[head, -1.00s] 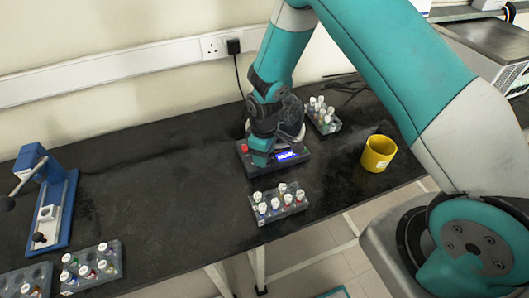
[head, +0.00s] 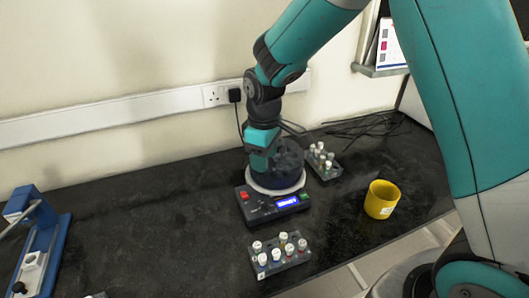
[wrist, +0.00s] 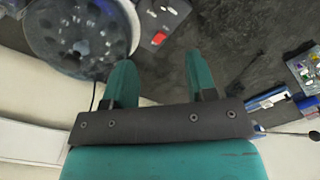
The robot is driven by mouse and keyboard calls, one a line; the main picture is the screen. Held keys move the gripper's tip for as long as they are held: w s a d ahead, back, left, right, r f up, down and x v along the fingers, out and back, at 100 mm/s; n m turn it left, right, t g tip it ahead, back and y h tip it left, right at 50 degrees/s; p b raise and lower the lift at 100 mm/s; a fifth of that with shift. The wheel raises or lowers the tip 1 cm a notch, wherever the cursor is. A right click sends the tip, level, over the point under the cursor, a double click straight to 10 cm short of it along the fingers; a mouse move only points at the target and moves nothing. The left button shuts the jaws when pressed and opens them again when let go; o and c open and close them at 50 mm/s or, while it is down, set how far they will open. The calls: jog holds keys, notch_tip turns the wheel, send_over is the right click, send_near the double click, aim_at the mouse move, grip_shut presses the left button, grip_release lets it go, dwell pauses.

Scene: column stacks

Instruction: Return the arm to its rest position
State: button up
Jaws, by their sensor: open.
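My gripper (head: 262,152) hangs at the back left of a dark round-topped device in the head view and hides part of it. The device (head: 282,203) has a red button and a lit blue display on its front. In the wrist view my gripper (wrist: 158,62) is open, with two green fingers apart and nothing between them. The device's round top (wrist: 80,30) lies beyond the left finger there. My arm reaches in from the upper right of the head view.
A vial rack (head: 281,257) stands in front of the device and another rack (head: 323,163) behind it. A yellow cup (head: 381,199) stands at right. A blue press (head: 40,240) is at far left. The bench (head: 150,220) between press and device is clear.

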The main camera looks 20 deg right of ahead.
jog(key=shift+r, duration=0.75)
jog(key=s+a+r+m+y, duration=0.1)
jog(key=s+r, duration=0.5)
jog(key=s, duration=0.6)
jog(key=s+a+r+m+y, duration=0.1)
jog(key=s+a+r+y, duration=0.2)
jog(key=s, duration=0.9)
notch_tip(320, 180, up, 3)
jog(key=shift+s+a+r, duration=0.2)
jog(key=shift+s, duration=0.15)
